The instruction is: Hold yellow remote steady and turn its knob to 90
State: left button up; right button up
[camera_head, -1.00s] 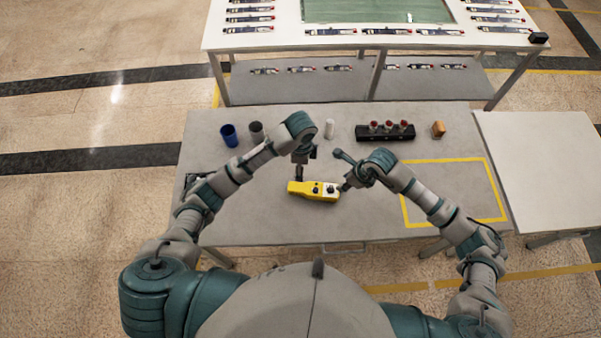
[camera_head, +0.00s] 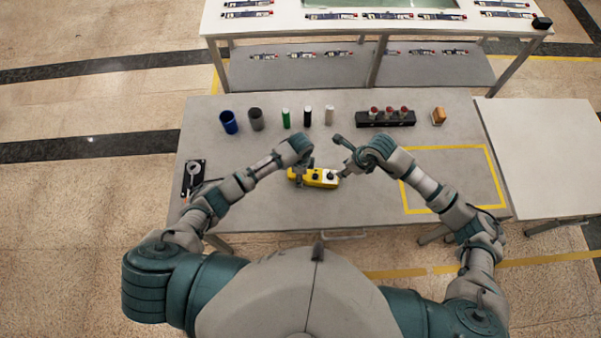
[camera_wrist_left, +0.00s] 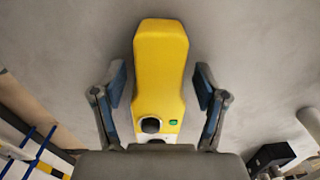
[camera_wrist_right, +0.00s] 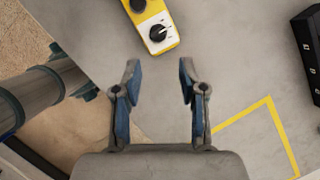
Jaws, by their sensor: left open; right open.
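The yellow remote (camera_head: 326,178) lies on the grey table in front of me. In the left wrist view the remote (camera_wrist_left: 160,75) runs between the two open fingers of my left gripper (camera_wrist_left: 160,88), with a gap on each side. A black button and a small green one show near its lower end. My left gripper in the head view (camera_head: 303,172) is over the remote's left end. In the right wrist view the black knob (camera_wrist_right: 158,33) sits on the remote's white panel, beyond the fingertips. My right gripper (camera_wrist_right: 157,72) is open and empty, close to the knob end.
Behind the remote stand a blue cup (camera_head: 228,122), a grey cup (camera_head: 256,119) and several small cylinders. A black holder with red-topped items (camera_head: 385,118) and an orange-brown block (camera_head: 438,116) stand back right. A yellow taped square (camera_head: 455,180) lies right, empty.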

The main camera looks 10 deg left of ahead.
aim_at(331, 174)
pick_arm(q)
jog(key=shift+a+f, duration=0.1)
jog(key=shift+a, duration=0.15)
jog(key=shift+c, duration=1.4)
jog(key=shift+a, duration=0.2)
grip_shut()
pick_arm(e)
jog(key=shift+a, duration=0.45)
jog(key=shift+o, duration=1.3)
pick_arm(q)
jog(key=shift+d, duration=0.35)
jog(key=shift+a, duration=0.2)
pick_arm(e)
jog(key=a+f+n, duration=0.1)
jog(key=f, duration=0.2)
jog(key=w+a+f+n+g, duration=0.1)
jog(key=f+n, duration=0.1)
jog(key=f, duration=0.1)
jog(key=f+n+g+y, duration=0.1)
jog(key=f+n, duration=0.1)
jog(key=f, duration=0.1)
jog(key=shift+w+a, duration=0.3)
jog(key=shift+a, duration=0.1)
